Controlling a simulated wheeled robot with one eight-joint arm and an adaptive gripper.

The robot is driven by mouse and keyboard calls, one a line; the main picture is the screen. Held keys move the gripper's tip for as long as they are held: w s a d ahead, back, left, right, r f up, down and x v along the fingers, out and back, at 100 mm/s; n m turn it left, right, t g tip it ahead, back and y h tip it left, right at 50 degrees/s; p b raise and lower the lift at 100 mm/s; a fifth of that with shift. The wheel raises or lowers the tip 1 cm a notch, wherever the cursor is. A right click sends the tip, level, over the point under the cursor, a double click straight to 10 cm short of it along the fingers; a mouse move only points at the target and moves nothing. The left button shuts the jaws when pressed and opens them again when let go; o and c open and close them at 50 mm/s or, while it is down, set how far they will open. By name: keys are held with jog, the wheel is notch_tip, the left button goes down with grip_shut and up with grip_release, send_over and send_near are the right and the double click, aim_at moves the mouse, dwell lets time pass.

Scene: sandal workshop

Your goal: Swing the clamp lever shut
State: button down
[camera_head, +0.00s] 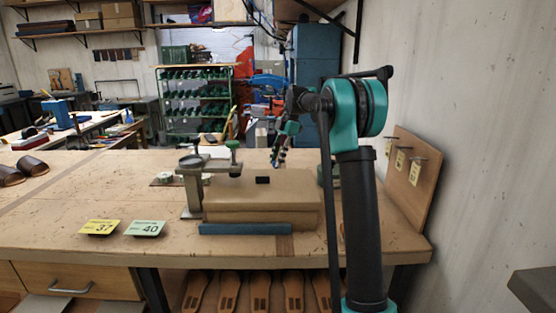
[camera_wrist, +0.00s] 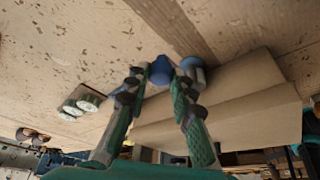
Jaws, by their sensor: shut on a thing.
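My gripper (camera_wrist: 162,74) is shut on a blue rounded knob (camera_wrist: 161,69) in the wrist view, which I take to be the clamp lever's end. The lever's shaft is not clear. In the head view my gripper (camera_head: 276,160) points down behind the brown block, and the blue knob cannot be made out there. The metal clamp (camera_head: 191,190), with a green-topped spindle (camera_head: 233,158), stands at the block's left end. Its arm reaches over the block. The lever's angle cannot be told.
The brown block (camera_head: 262,208) sits on the bench (camera_head: 90,195), behind a blue strip (camera_head: 244,229). Yellow (camera_head: 99,227) and green (camera_head: 145,228) number cards lie front left. A tilted board with tags (camera_head: 420,185) stands at right. The bench's left part is mostly clear.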

jog(key=c, duration=1.6)
grip_release()
jog(key=shift+r, duration=0.1)
jog(key=v, duration=1.2)
